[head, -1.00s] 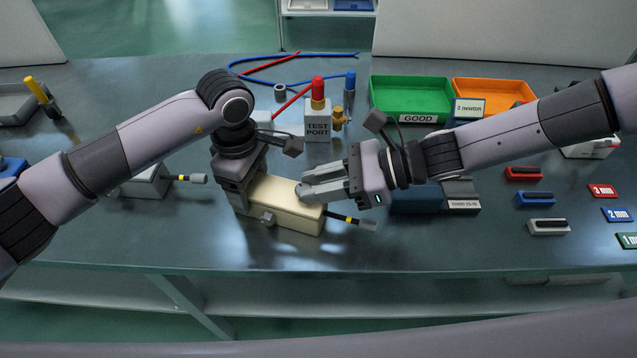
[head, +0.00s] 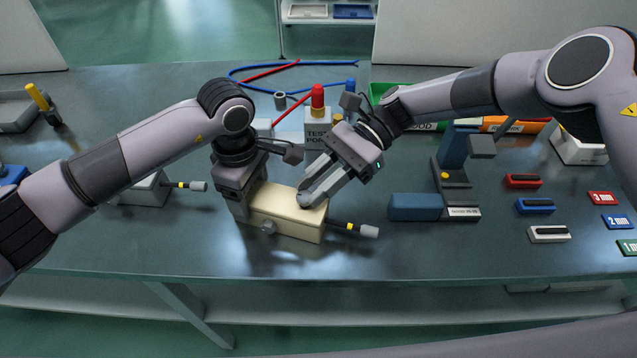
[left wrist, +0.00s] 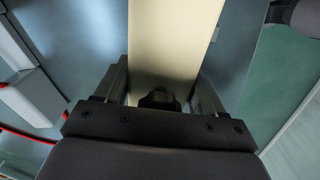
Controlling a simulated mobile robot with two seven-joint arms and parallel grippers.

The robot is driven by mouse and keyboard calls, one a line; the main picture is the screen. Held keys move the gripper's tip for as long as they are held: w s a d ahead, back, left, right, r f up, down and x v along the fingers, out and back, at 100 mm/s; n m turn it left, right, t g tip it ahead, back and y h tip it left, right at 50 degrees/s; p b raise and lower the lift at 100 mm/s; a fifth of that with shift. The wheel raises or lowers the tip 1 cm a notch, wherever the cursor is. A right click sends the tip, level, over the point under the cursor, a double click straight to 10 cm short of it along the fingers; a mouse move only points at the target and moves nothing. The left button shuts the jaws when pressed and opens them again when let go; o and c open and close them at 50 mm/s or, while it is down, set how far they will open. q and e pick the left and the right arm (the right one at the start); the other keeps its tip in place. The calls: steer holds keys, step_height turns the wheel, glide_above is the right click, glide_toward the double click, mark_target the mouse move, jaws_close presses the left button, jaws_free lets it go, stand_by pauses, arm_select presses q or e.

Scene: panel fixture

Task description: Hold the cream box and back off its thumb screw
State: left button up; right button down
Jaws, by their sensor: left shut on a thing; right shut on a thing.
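The cream box (head: 285,222) lies on the grey bench in the middle of the head view. A small grey knob shows on its front face, and a dark cable with a yellow band and grey end sticks out at its right. My left gripper (head: 243,205) is shut on the box's left end; in the left wrist view the box (left wrist: 172,40) runs between the fingers. My right gripper (head: 306,198) is shut at the top of the box near its right end, on what looks like the thumb screw, mostly hidden by the fingers.
The test port block (head: 318,120) stands behind the box, near my right gripper. A blue device (head: 415,206) is to the right. Another grey box (head: 150,188) with a cable lies left. The bench in front of the cream box is clear.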

arm_select(q)
steer(key=shift+s, duration=0.15)
arm_select(e)
steer(key=shift+w+f+n+g+h, duration=0.1)
steer(key=shift+w+n+g+h, duration=0.35)
steer(key=shift+n+g+h, duration=0.45)
steer(key=shift+n+g, duration=0.3)
steer(key=shift+n, duration=0.2)
steer(key=c, duration=1.1)
jaws_free()
steer(key=shift+o, duration=1.1)
steer(key=shift+a, duration=0.1)
steer(key=shift+s, duration=0.1)
steer(key=shift+s+m+t+y, duration=0.15)
steer(key=shift+m+t+y, duration=0.5)
steer(key=shift+m, duration=0.25)
